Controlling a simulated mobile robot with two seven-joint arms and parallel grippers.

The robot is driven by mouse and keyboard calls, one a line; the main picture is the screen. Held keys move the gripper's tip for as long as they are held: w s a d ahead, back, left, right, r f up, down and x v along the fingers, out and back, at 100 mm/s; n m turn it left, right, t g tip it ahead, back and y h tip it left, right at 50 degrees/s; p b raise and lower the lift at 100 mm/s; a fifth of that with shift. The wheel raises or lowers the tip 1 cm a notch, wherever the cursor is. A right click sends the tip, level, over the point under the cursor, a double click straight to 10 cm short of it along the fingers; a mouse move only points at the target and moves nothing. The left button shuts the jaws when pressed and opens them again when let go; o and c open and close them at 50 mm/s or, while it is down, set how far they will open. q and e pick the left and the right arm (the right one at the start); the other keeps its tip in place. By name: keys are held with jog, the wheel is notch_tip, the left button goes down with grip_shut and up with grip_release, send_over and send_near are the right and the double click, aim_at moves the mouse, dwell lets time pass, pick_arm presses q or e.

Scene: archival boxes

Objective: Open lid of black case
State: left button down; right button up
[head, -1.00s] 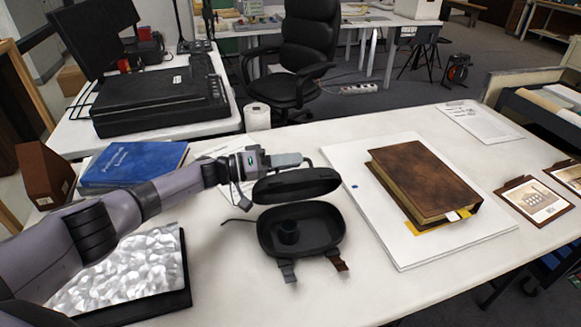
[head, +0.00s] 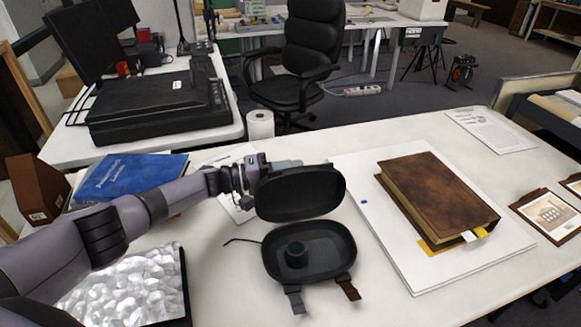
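The black case (head: 325,261) sits on the white table in the head view, with two straps hanging at its front. Its lid (head: 300,193) stands raised, tilted up at the back so its inside faces me. A small dark round object (head: 296,254) lies inside the case. My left gripper (head: 284,165) is behind the lid at its upper left edge, very close to or touching it. Its fingers are partly hidden by the lid, so I cannot tell whether they are open. My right gripper is not in view.
A brown book (head: 440,195) lies on a white board (head: 385,245) to the right. A blue book (head: 130,178) lies at the left, behind my arm. A silvery textured panel (head: 130,290) lies at front left. The table in front of the case is clear.

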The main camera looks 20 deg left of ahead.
pick_arm(q)
jog(key=shift+s+d+f, duration=0.1)
jog(key=shift+s+f, duration=0.1)
jog(key=shift+f, duration=0.2)
jog(key=c, duration=1.2)
grip_release()
jog(key=shift+w+r, duration=0.1)
jog(key=shift+r, duration=0.05)
jog(key=shift+r, duration=0.3)
notch_tip(320, 180, up, 19)
jog(key=p, duration=0.4)
jog(key=shift+r, duration=0.2)
jog(key=shift+f, duration=0.1)
